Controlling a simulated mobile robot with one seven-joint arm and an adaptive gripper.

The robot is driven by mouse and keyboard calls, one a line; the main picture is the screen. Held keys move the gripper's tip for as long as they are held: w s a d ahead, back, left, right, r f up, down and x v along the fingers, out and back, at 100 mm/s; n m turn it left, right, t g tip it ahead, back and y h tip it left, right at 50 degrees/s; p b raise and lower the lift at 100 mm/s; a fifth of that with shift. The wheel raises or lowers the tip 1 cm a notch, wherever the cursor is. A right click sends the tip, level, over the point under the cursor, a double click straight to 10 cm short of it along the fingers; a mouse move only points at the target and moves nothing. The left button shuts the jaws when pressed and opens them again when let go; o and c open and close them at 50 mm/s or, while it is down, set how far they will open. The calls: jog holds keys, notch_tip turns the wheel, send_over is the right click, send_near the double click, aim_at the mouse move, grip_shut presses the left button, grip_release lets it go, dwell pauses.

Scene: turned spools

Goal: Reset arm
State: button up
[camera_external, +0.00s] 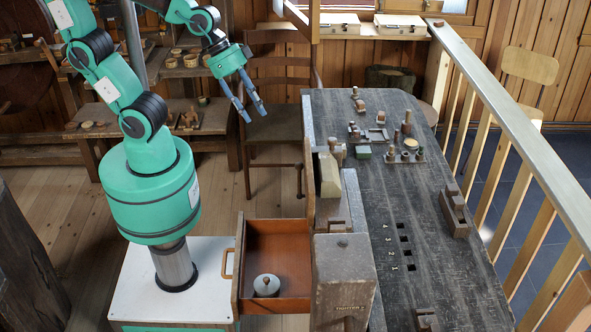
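My gripper (249,101) hangs in the air at the upper middle of the external view, left of the dark workbench (440,270). Its two blue fingers point down and are spread a little apart, with nothing visible between them. My teal arm rises from its base and bends over to the right. Below the gripper, well apart from it, a wooden drawer (287,239) is pulled open. A small pale round object with a knob (266,286) sits inside the drawer near its front.
A wooden chair (272,128) stands behind the gripper. The bench carries small turned pieces (407,154), wooden blocks (454,212) and a grey box-like block (343,275) at its near end. A railing (520,140) runs along the right. Shelves with bowls (180,60) stand at the back left.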

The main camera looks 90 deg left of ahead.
jog(key=s+a+r+n+y, duration=0.1)
jog(key=s+a+r, duration=0.1)
jog(key=s+a, duration=0.2)
jog(key=s+a+r+n+y, duration=0.1)
jog(key=s+a+r+y, duration=0.1)
jog(key=a, duration=0.6)
jog(key=shift+s+a+r+n, duration=0.3)
jog(key=shift+s+a, duration=0.1)
jog(key=shift+s, duration=0.5)
